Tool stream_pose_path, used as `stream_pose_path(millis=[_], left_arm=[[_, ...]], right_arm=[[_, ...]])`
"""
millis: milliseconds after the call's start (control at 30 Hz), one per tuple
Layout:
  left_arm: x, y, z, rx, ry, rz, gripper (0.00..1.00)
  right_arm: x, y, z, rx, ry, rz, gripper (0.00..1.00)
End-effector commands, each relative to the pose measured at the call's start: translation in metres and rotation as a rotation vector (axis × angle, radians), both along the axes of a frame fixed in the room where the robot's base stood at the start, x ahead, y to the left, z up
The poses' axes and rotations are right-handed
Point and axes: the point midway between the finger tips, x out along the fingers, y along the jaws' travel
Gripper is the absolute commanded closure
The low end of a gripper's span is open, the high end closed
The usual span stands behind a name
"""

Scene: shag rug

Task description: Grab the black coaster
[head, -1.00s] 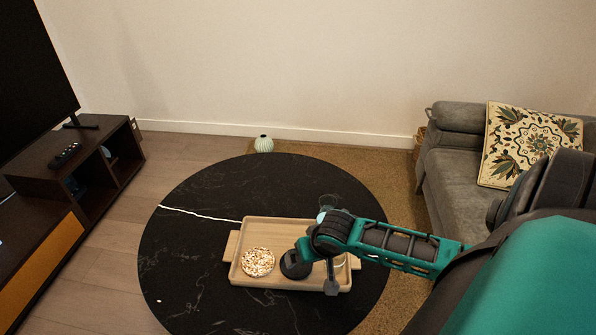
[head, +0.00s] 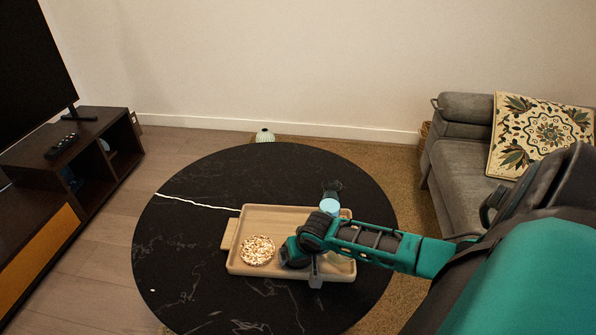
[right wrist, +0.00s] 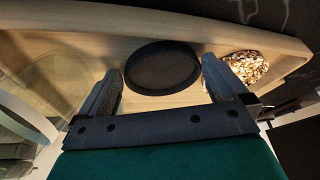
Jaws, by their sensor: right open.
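The black coaster (right wrist: 162,67) is a round dark disc lying on the light wooden tray (head: 240,265), which also shows in the right wrist view (right wrist: 50,65). My right gripper (right wrist: 163,84) is open, with one finger on each side of the coaster. Its fingertips are close to the coaster, and I cannot tell whether they touch it. In the head view my right gripper (head: 315,273) is low over the tray and my arm hides most or all of the coaster. My left gripper is not in view.
A speckled round coaster (head: 257,250) lies on the tray, left of my right gripper. A small pale-blue and dark item (head: 330,205) shows behind my wrist. The tray stands on a round black table (head: 190,240), clear on its left. A grey sofa (head: 462,165) is at right.

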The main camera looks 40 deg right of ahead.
Motion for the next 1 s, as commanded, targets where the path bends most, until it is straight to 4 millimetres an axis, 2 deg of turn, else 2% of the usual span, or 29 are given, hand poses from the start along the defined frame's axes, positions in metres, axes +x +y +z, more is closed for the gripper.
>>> stream_pose_path(millis=[267, 633, 1000], left_arm=[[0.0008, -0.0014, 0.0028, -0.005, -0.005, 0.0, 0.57], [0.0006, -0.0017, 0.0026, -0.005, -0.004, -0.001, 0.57], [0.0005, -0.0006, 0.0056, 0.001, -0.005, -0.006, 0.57]], right_arm=[[0.0021, -0.0008, -0.0036, 0.0, -0.006, 0.003, 0.01], [0.0032, 0.0012, -0.0033, 0.004, -0.01, 0.004, 0.36], [0.0036, 0.003, 0.0027, 0.008, -0.011, 0.005, 0.38]])
